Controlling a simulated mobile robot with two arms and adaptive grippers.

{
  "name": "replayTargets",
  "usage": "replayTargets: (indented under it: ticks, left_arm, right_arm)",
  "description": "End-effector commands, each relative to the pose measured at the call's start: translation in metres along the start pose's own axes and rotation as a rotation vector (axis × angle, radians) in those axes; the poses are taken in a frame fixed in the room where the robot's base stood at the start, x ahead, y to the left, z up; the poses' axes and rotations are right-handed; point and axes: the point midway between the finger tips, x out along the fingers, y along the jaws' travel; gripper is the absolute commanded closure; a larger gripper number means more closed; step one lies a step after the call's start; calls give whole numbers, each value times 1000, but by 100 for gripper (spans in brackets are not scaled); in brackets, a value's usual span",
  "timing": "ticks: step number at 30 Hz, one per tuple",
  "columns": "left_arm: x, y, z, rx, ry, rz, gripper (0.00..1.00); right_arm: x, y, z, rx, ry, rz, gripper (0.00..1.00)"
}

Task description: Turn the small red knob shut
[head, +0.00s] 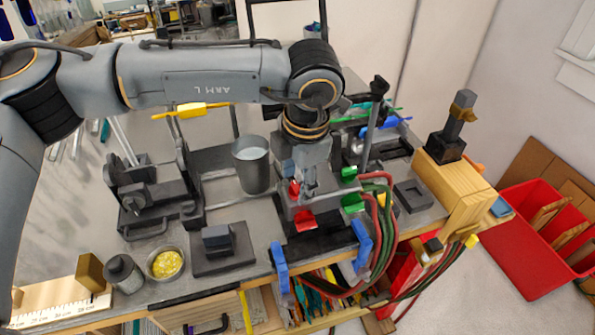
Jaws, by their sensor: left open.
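My left gripper (308,190) hangs from the left arm, pointing down over a grey valve block (325,212) on the bench. Its fingers look apart, with no object visible between them. A small red knob (294,190) shows right beside the fingers, on their left side. I cannot tell whether they touch it. A larger red piece (304,221) sits lower, on the front of the block. The wrist hides part of the block's back. My right gripper is out of view.
Green knobs (352,203) and red and green hoses (385,215) crowd the block's right side. A grey cup (251,166) stands to its left. Blue clamps (280,267) stick up at the bench's front edge. A yellow-filled bowl (165,263) stands front left. A red bin (535,250) is at right.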

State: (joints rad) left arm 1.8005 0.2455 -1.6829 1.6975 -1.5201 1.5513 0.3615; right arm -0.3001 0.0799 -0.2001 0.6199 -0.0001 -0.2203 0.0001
Motion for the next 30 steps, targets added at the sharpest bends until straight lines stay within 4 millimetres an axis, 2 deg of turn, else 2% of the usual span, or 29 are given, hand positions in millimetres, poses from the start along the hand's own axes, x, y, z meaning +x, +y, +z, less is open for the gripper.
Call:
replayTargets:
  ticks: [10,17,25,30]
  left_arm:
    - [4,0,0,0,-1,0,53]
    - [4,0,0,0,-1,0,100]
    - [5,0,0,15,-1,1,100]
    - [7,-1,0,73,-3,3,100]
  right_arm:
    - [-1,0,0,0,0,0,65]
    - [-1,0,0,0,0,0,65]
    - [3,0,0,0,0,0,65]
    - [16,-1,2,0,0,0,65]
